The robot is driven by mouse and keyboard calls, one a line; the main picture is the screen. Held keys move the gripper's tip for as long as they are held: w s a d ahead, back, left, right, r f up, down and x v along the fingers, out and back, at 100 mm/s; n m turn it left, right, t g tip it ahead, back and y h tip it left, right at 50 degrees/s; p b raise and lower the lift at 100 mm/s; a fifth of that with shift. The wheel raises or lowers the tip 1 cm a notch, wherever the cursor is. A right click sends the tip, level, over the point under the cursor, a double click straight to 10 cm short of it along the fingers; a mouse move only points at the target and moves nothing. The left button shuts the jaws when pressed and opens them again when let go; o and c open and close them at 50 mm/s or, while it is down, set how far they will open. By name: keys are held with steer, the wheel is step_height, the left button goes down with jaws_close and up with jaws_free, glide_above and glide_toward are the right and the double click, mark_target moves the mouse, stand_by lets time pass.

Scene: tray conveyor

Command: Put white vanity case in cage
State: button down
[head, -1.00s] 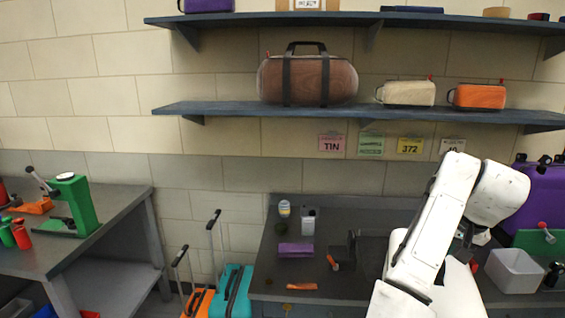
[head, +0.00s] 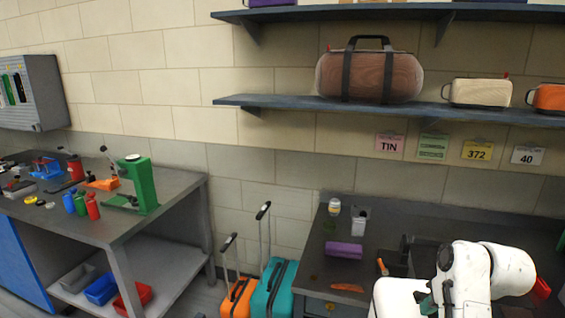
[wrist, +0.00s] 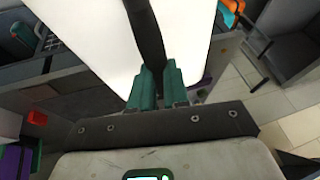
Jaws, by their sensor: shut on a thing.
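In the wrist view, my gripper (wrist: 157,88) has its green fingers shut on the black strap (wrist: 145,35) of a white case (wrist: 190,35). The white case fills the upper middle of that view, and its far part is cut off. In the head view, my white arm is at the bottom right, low over the grey counter; the fingers are not clear there. I cannot surely pick out a cage; a dark wire grid (wrist: 48,42) shows partly at the upper left of the wrist view.
In the head view, an orange suitcase (head: 238,298) and a teal suitcase (head: 272,290) stand between the left workbench (head: 170,205) and the counter (head: 400,215). A brown duffel bag (head: 400,78) and a cream case (head: 482,93) sit on the shelf.

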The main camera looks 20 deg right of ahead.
steer(key=s+a+f+n+y+b, duration=0.1)
steer(key=s+a+f+n, duration=0.1)
steer(key=a+f, duration=0.9)
steer(key=s+a+f+n+y+b, duration=0.1)
steer(key=s+a+f, duration=0.4)
steer(key=a+f, duration=0.6)
steer(key=a+n+b, duration=0.1)
steer(key=a+n, duration=0.1)
steer(key=a, duration=0.1)
steer(key=shift+n+g, duration=0.3)
steer(key=shift+d+f, duration=0.1)
